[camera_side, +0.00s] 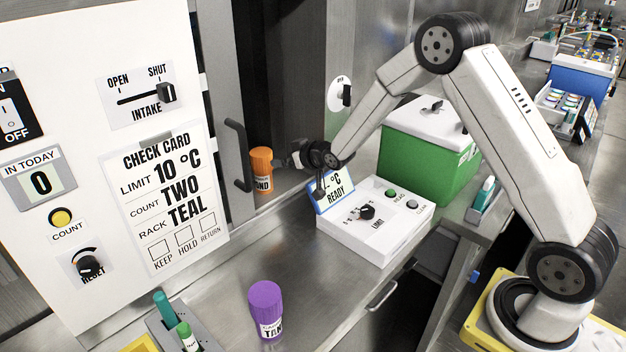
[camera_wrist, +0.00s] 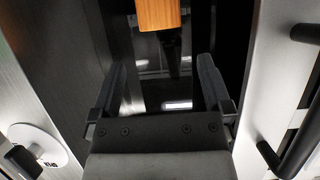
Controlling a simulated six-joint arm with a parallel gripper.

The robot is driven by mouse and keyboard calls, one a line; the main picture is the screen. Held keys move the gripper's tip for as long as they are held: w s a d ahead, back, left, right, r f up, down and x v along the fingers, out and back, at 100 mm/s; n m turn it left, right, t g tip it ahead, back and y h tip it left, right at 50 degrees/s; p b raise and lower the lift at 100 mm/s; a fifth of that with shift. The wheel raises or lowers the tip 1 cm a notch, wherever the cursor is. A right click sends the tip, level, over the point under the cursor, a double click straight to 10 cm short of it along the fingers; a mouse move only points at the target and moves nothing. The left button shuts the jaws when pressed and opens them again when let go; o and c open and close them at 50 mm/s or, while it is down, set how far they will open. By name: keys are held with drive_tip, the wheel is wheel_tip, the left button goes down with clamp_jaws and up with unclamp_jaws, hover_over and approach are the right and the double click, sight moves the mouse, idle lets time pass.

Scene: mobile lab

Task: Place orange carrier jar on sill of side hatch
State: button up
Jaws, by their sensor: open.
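The orange jar (camera_side: 261,163) stands upright on the sill (camera_side: 284,184) of the open side hatch, its label partly hidden by the door handle side. In the wrist view the orange jar (camera_wrist: 158,14) shows at the top middle, beyond the fingertips and cut off by the frame edge. My gripper (camera_side: 287,159) is just right of the jar, level with its upper part. In the wrist view my gripper (camera_wrist: 162,72) has its fingers spread wide with nothing between them. The jar appears clear of the fingers.
A purple jar (camera_side: 265,309) stands on the steel bench. A white instrument box (camera_side: 366,228) with a blue-framed display (camera_side: 334,192) is below my wrist. A green cooler (camera_side: 428,140) stands behind. The hatch handle (camera_side: 238,155) is left of the opening.

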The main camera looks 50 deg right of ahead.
drive_tip(key=s+a+g, duration=0.3)
drive_tip(key=s+g, duration=0.2)
drive_tip(key=s, duration=1.1)
drive_tip(key=s+a+g, duration=0.3)
drive_tip(key=s+g, duration=0.2)
drive_tip(key=s, duration=1.1)
drive_tip(key=shift+s+a+r, duration=0.15)
drive_tip(key=shift+a+r, duration=0.2)
drive_tip(key=shift+r, duration=0.05)
